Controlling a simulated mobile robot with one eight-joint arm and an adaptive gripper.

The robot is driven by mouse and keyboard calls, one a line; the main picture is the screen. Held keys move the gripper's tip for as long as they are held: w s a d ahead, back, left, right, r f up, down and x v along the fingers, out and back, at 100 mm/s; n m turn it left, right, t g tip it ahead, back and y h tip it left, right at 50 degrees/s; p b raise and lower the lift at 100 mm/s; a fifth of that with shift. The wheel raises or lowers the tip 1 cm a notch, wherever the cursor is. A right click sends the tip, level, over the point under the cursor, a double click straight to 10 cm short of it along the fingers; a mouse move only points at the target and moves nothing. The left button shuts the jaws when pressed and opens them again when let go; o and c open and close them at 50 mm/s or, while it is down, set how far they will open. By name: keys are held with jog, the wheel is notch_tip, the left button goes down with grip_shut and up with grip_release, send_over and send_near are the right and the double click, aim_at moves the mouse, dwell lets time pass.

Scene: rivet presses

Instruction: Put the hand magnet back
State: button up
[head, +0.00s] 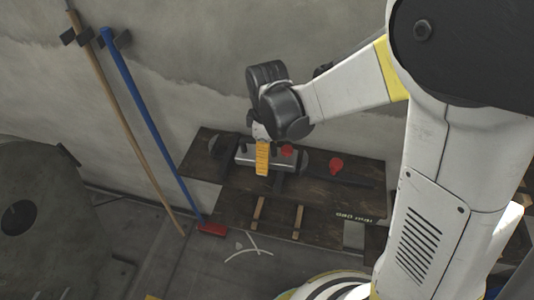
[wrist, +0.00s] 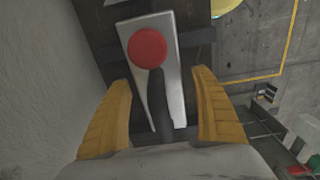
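The hand magnet appears to be the silver block (head: 276,158) with a red knob and a dark handle, on a dark wooden shelf (head: 215,165) against the wall. In the wrist view the silver block (wrist: 170,40) shows its round red knob (wrist: 147,48) and black handle (wrist: 158,105). My gripper (head: 262,170) is over the block with its yellow fingers pointing down. In the wrist view my gripper (wrist: 162,80) is open, one finger on each side of the handle, with gaps between. The fingers hide part of the block in the head view.
Another red object (head: 336,165) stands on the shelf to the right. Dark round pieces flank the block. A blue-handled broom (head: 150,120) and a wooden pole (head: 125,110) lean on the wall at left. A large grey machine (head: 50,220) stands at far left.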

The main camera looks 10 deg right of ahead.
notch_tip(320, 180, up, 13)
jog(key=p, duration=0.4)
jog(key=s+d+r+m+t, duration=0.3)
jog(key=s+d+m, duration=0.2)
jog(key=d+m, duration=0.1)
jog(key=s+d+r+m+t, duration=0.3)
jog(key=s+d+m+t, duration=0.1)
jog(key=d+m, duration=0.3)
jog(key=shift+s+d+r+m, duration=0.3)
jog(key=shift+s+m, duration=0.2)
jog(key=shift+s, duration=0.4)
notch_tip(320, 180, down, 9)
jog(key=b, duration=0.9)
jog(key=shift+f, duration=0.1)
